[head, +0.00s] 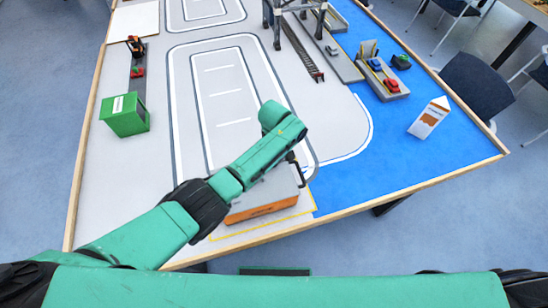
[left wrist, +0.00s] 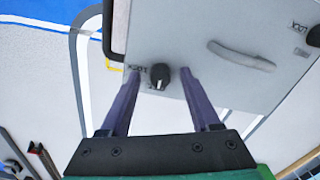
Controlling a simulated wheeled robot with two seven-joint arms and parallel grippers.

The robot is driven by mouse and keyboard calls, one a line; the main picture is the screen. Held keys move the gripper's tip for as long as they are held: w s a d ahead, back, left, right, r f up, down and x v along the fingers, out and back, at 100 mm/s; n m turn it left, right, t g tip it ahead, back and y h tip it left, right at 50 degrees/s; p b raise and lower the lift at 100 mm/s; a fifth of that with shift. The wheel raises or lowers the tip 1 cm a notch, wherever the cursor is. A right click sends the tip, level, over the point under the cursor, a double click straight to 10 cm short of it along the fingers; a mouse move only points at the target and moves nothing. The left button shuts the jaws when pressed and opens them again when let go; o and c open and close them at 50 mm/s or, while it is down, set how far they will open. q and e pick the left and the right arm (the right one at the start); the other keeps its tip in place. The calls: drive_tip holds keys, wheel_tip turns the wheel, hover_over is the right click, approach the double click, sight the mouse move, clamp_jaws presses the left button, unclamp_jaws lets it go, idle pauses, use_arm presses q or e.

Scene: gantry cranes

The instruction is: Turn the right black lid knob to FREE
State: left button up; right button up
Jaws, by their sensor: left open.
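The grey-lidded case with an orange front (head: 262,210) sits at the table's near edge, partly covered by my left arm in the head view. In the left wrist view its grey lid (left wrist: 225,85) fills the middle. The right black lid knob (left wrist: 160,75) lies between the fingers of my left gripper (left wrist: 160,71), which is open. A light mark on the knob points toward the bottom of that view. Small labels beside it are too small to read surely. Another black knob (left wrist: 314,37) shows at the right edge. In the head view my left gripper is hidden behind its arm.
A black side handle (head: 298,172) stands at the case's right end. A grey lid grip (left wrist: 242,56) lies between the knobs. A green box (head: 125,115), a crane (head: 297,12) and a white-orange block (head: 429,118) stand farther off.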

use_arm(q)
drive_tip(key=shift+r, duration=0.1)
drive_tip(key=shift+r, duration=0.3)
wheel_tip(320, 180, up, 14)
drive_tip(key=b, duration=0.1)
drive_tip(key=shift+f, duration=0.15)
